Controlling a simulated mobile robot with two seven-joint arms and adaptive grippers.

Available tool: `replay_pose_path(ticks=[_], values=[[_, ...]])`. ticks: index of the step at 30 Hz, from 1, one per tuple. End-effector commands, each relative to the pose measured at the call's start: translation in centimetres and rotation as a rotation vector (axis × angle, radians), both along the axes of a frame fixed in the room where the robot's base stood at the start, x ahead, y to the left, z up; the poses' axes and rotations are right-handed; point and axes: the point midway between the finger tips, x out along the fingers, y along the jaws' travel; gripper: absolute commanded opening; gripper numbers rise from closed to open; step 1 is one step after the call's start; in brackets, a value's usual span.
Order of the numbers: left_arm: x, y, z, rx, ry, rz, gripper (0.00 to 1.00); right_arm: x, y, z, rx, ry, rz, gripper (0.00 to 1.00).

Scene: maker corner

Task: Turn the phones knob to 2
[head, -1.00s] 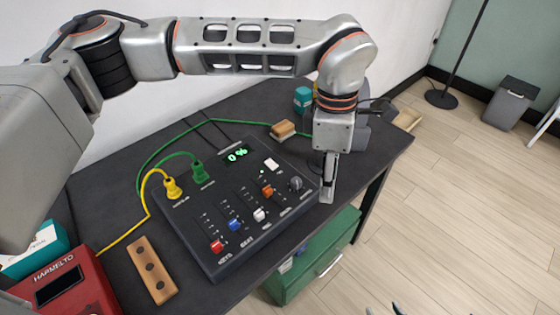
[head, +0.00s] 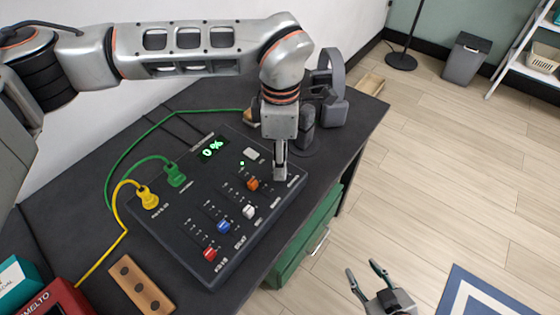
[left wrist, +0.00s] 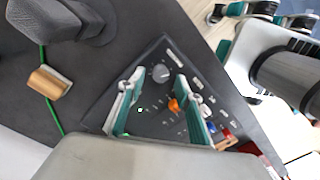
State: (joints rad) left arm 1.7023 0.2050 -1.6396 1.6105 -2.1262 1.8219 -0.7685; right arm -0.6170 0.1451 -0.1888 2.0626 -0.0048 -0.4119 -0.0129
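The black mixer panel (head: 180,225) lies on the dark table, with a green display (head: 212,148) reading 0 %. In the left wrist view the round grey phones knob (left wrist: 160,73) shows at the panel's corner, just ahead of the gap between my fingertips. In the head view my left gripper (head: 280,174) points down over that corner and hides the knob. The left wrist view shows its two fingers (left wrist: 158,80) apart with nothing between them; contact with the knob cannot be told. My right gripper (head: 364,268) is open and empty over the floor at the lower right.
Fader caps in red (head: 210,254), blue (head: 223,226), white (head: 249,211) and orange (head: 253,184) sit beside the knob. Yellow (head: 148,198) and green (head: 176,175) plugs stand at the panel's back. Headphones on a stand (head: 333,100) rise behind my left gripper.

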Motion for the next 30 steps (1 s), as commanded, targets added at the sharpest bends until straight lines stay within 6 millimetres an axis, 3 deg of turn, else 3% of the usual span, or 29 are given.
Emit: replay_pose_path(ticks=[4,14,18,30], values=[[-0.09,-0.01,-1.27,-0.001,0.001,-0.001,0.35,0.04,0.00,0.02,-0.001,-0.002,0.000,0.40],[-0.07,0.00,-1.46,0.000,-0.001,0.000,0.35,0.18,0.00,0.08,0.000,-0.004,-0.001,0.40],[-0.07,0.00,-1.46,0.000,-0.001,0.000,0.00,0.21,0.05,0.09,0.001,-0.004,-0.003,0.40],[-0.03,0.03,-1.38,0.001,-0.002,-0.039,0.00,0.34,0.06,0.33,0.003,-0.008,-0.004,0.40]])
